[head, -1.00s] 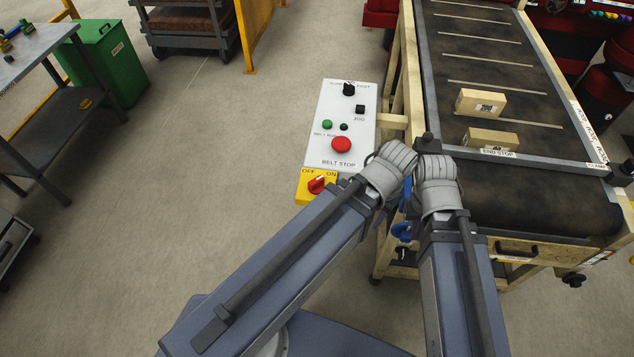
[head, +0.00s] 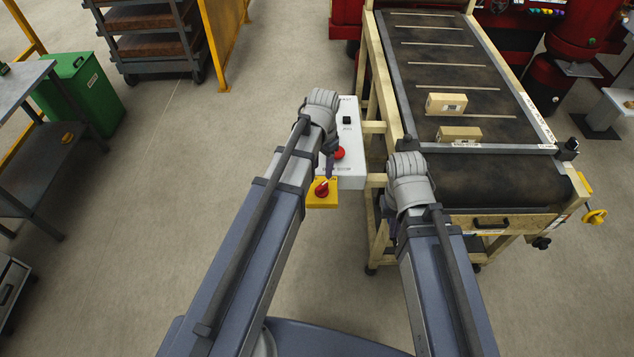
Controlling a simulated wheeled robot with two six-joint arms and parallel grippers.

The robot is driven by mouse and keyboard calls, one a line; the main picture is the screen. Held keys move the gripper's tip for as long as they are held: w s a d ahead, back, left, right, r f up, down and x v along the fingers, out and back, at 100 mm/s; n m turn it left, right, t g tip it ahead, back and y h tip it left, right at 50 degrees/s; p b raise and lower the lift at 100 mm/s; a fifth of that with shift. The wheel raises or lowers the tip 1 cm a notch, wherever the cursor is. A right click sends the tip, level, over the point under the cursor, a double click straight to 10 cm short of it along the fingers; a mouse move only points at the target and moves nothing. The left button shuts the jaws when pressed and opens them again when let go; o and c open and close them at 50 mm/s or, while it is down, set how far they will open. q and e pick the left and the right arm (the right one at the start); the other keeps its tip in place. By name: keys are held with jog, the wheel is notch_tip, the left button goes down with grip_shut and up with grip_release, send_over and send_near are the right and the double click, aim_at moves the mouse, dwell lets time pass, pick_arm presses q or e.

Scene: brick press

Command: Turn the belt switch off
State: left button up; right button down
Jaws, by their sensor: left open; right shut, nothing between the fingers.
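The belt switch (head: 322,189) is a red rotary knob on a yellow plate (head: 322,204) at the near end of the white control panel (head: 350,178). Its pale pointer mark leans up and to the right; the OFF and ON labels are not readable now. My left gripper (head: 328,170) is open, just above and beyond the knob, pointing down. Its wrist covers part of the panel, and I cannot tell whether the fingers touch the knob. My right gripper (head: 392,222) is shut and empty beside the conveyor's near left corner, mostly hidden under its wrist.
The red belt stop button (head: 339,153) is right beside my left gripper. The floor left of the panel is clear.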

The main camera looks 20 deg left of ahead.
aim_at(322, 185)
pick_arm(q)
jog(key=shift+d+f, duration=0.1)
jog(key=shift+f, duration=0.05)
jog(key=shift+f+b, duration=0.85)
jog(key=shift+b, duration=0.1)
notch_tip(322, 185, down, 6)
jog(key=b, duration=0.6)
jog(key=shift+r, duration=0.1)
grip_shut()
